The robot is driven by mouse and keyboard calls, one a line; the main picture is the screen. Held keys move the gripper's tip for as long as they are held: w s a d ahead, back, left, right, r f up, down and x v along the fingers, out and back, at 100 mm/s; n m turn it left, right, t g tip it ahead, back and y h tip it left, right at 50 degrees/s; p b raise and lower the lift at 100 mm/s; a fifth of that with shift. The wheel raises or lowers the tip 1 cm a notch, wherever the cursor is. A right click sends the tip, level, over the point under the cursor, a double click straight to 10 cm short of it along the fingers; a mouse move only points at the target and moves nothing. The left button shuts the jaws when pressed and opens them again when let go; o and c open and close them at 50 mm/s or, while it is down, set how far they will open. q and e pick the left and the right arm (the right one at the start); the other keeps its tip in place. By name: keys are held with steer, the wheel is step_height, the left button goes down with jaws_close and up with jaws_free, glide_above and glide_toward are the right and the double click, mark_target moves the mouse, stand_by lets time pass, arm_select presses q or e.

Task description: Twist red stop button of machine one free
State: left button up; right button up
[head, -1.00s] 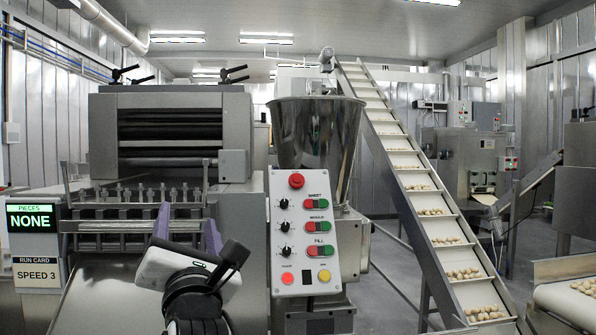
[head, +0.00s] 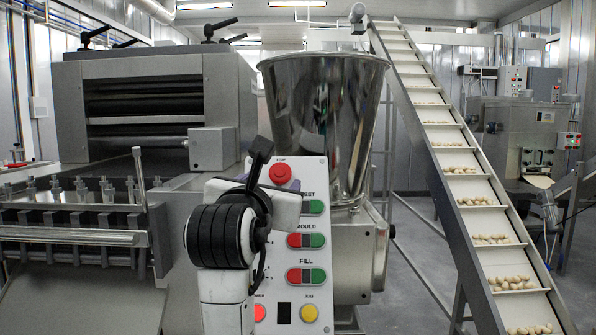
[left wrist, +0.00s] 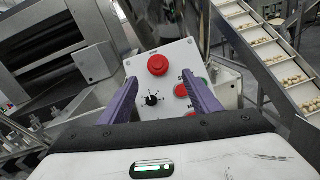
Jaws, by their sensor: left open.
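The red stop button (head: 280,174) sits at the top of the white control panel (head: 318,245) of the machine with the steel hopper. In the left wrist view the stop button (left wrist: 158,65) shows just beyond and between the fingertips of my left gripper (left wrist: 157,84). The purple fingers are spread wide, with nothing between them, and appear apart from the button. In the head view my left wrist and arm cover the left part of the panel, including its knobs, and the fingers are mostly hidden. My right gripper is in no view.
Paired red and green buttons for MOULD (head: 306,241) and FILL (head: 306,275) lie close below the stop button. The steel hopper (head: 325,125) rises directly behind the panel. An inclined conveyor (head: 463,185) carrying pasta pieces stands to the right. Rollers and a metal guard are at left.

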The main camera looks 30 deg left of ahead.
mark_target(280, 172)
arm_select(q)
steer(key=x, duration=0.9)
steer(key=shift+a+r+p, duration=0.1)
steer(key=shift+a+p, duration=0.2)
steer(key=shift+p, duration=0.05)
steer(key=shift+c, duration=0.3)
steer(key=c, duration=1)
